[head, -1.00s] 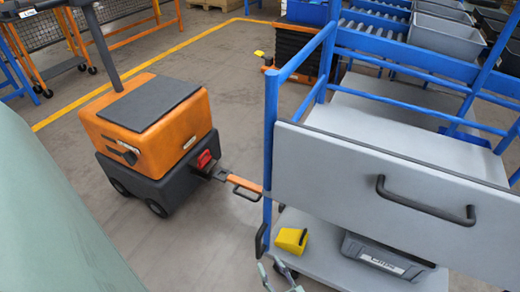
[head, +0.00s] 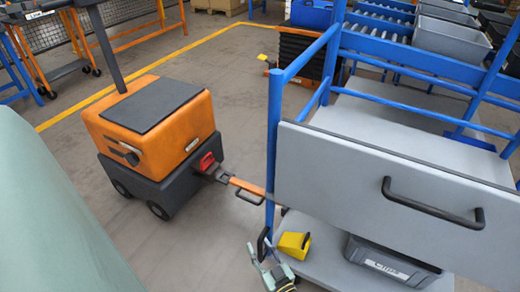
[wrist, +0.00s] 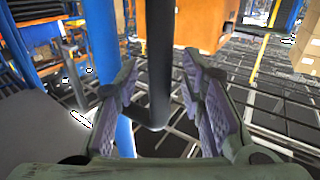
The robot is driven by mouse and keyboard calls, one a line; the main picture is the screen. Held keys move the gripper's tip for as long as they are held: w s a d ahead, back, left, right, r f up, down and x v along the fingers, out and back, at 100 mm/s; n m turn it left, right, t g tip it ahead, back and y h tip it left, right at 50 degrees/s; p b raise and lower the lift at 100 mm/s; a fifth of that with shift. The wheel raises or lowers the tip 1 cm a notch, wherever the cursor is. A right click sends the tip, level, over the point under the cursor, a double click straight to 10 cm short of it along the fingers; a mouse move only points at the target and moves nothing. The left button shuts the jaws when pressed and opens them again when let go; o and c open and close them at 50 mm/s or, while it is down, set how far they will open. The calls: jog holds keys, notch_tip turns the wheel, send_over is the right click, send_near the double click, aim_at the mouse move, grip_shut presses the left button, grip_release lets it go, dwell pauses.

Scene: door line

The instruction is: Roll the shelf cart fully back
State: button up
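The shelf cart has a blue tube frame (head: 274,150), a grey front panel (head: 390,190) with a black handle, and a grey lower deck. A small black upright handle (head: 263,243) sits low on its left corner post; in the wrist view this handle (wrist: 160,70) stands beside the blue post (wrist: 104,50). My gripper (head: 263,255) is at this handle, near the bottom of the head view. In the wrist view my gripper (wrist: 160,88) is open, its two purple-padded fingers on either side of the black bar, with gaps visible. Contact is not apparent.
An orange and dark grey tugger (head: 155,135) stands left of the cart, its orange drawbar (head: 246,186) reaching the cart's corner post. A yellow wedge (head: 294,243) and grey bin (head: 390,265) are on the lower deck. A roller conveyor (head: 375,42) stands behind. Floor between is clear.

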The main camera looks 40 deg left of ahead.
jog(key=shift+a, duration=0.1)
jog(key=shift+c, duration=0.5)
grip_shut()
dwell(0.4)
